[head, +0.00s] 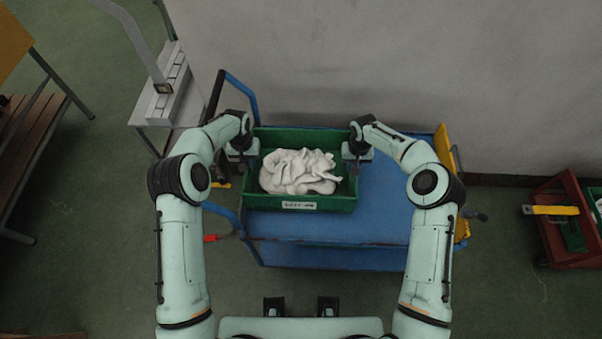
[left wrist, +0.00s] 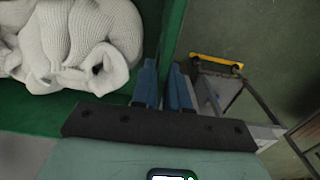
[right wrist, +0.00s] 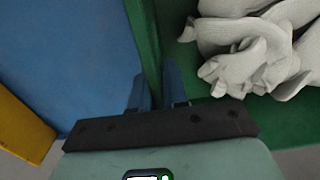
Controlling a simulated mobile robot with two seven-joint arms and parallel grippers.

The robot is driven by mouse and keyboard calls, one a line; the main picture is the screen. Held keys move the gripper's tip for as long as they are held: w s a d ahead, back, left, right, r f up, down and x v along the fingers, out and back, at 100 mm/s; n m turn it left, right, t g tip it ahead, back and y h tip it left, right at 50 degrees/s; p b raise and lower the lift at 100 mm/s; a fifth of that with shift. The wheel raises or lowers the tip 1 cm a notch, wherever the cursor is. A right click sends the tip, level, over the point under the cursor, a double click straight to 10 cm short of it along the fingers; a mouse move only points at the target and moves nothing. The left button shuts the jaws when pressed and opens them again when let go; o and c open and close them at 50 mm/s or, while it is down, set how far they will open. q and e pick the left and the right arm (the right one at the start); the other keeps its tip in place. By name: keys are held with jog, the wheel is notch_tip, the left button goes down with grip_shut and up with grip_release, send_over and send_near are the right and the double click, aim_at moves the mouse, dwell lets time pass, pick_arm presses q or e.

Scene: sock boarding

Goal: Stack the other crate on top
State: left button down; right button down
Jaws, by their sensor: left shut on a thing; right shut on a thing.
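A green crate (head: 330,203) with a white label on its front holds a heap of white socks (head: 298,172). It is over the left part of the blue cart (head: 390,205); I cannot tell whether it rests on something or hangs above the deck. My left gripper (head: 243,160) is shut on the crate's left wall, which runs between its fingers in the left wrist view (left wrist: 172,55). My right gripper (head: 354,162) is shut on the right wall, seen in the right wrist view (right wrist: 146,45). No second crate shows clearly on the cart.
The cart's right part is bare. A grey wall (head: 400,60) stands behind it. A white stand with a lamp arm (head: 165,100) is at the left. A red rack (head: 570,225) with a yellow-handled thing and green bins is at the right.

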pick_arm(q)
jog(key=shift+r, duration=0.15)
pick_arm(e)
jog(key=shift+r, duration=0.15)
